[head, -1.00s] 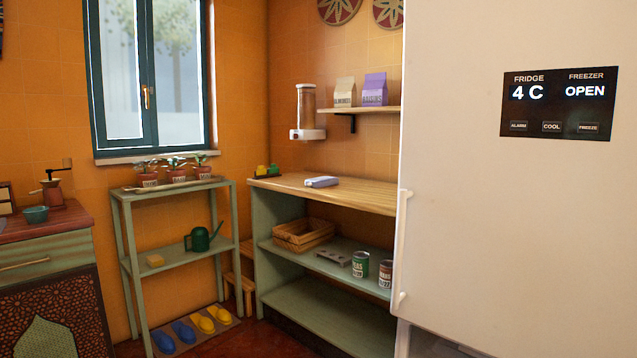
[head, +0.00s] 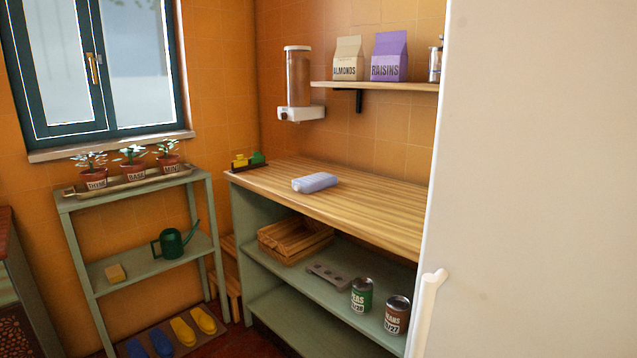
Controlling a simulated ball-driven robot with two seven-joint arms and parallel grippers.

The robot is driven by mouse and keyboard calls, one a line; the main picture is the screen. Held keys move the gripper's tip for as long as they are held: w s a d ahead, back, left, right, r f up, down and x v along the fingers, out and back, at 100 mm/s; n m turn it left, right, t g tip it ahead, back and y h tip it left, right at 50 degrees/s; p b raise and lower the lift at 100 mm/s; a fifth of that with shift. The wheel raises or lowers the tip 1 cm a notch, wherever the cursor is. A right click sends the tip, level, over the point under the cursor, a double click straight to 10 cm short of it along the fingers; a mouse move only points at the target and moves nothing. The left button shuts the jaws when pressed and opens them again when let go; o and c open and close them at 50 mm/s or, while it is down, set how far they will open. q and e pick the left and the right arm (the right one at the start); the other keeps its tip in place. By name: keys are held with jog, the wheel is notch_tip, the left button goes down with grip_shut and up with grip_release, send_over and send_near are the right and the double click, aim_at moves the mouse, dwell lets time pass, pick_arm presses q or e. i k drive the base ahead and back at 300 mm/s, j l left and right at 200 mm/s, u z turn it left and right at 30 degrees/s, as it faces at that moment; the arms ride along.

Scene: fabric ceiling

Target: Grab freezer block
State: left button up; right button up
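The freezer block (head: 315,182) looks like a pale blue-lavender flat block. It lies on the wooden counter top (head: 375,207), left of the middle and near the front edge. Nothing covers it. Neither of my grippers shows in the head view.
The white fridge (head: 545,180) with its handle (head: 427,310) blocks the right side. The shelf below the counter holds a wooden crate (head: 295,238) and two cans (head: 362,295). A green plant stand (head: 150,262) is at left. The counter top around the block is mostly clear.

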aim_at(309, 184)
jog(key=z, duration=0.55)
jog(key=i+j+z, duration=0.1)
jog(key=j+z, duration=0.2)
jog(key=z, duration=0.15)
jog(key=j+z, duration=0.3)
jog(key=z, duration=0.15)
jog(key=j+z, duration=0.4)
jog(key=i+l, duration=0.05)
